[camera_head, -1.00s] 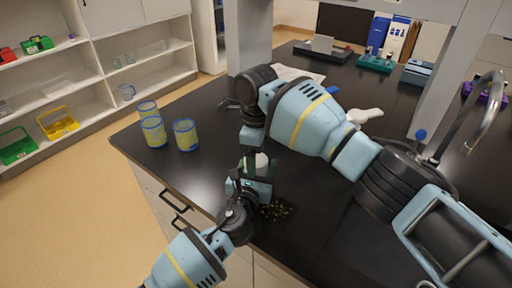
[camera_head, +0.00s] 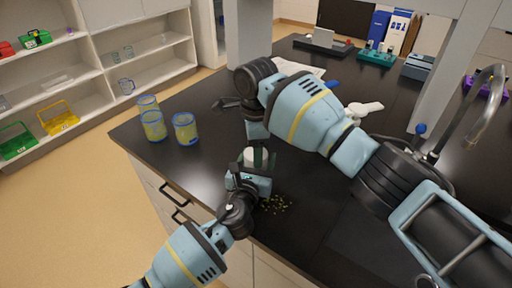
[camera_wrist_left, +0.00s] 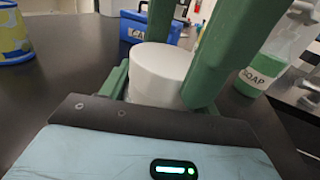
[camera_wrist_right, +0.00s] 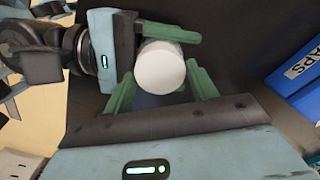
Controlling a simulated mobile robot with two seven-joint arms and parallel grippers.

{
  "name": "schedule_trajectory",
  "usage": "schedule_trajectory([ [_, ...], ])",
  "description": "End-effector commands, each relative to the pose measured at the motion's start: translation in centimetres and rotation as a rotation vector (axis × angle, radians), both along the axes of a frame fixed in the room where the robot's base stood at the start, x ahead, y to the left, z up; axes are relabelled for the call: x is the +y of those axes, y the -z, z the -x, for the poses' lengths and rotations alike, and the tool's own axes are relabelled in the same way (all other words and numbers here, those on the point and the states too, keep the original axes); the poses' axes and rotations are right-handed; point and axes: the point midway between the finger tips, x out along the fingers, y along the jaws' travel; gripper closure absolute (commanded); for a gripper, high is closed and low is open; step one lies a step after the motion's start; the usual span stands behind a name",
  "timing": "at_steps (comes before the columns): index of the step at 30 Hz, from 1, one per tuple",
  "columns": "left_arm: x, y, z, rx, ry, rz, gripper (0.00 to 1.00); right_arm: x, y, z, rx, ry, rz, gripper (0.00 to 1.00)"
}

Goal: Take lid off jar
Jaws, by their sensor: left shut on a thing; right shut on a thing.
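A white round jar lid (camera_wrist_right: 160,66) shows from above in the right wrist view. It also shows in the left wrist view (camera_wrist_left: 160,62), with a paler strip of the jar (camera_wrist_left: 150,93) below it. My left gripper (camera_head: 257,163) is shut on the jar low down, from the front. My right gripper (camera_wrist_right: 162,75) comes from above, its green fingers on either side of the lid and shut on it. In the head view, the right arm hides most of the right gripper. Whether the lid is apart from the jar cannot be told.
Several blue-rimmed yellow containers (camera_head: 185,128) stand at the table's left. A blue box labelled CAPS (camera_wrist_right: 302,75) and a soap bottle (camera_wrist_left: 272,60) are close by. A tap (camera_head: 490,105) stands at the right.

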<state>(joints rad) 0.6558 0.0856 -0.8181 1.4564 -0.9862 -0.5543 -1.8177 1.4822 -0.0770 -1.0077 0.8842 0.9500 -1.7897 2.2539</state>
Motion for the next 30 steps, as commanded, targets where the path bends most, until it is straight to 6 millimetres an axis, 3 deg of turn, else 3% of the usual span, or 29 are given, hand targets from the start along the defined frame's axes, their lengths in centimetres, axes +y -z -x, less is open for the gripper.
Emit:
schedule_trajectory([
  [30, -0.02, 0.07, 0.03, 0.001, 0.001, 0.0, 1.0, 0.1, -0.1, 0.05, -0.002, -1.581, -0.001, 0.7],
])
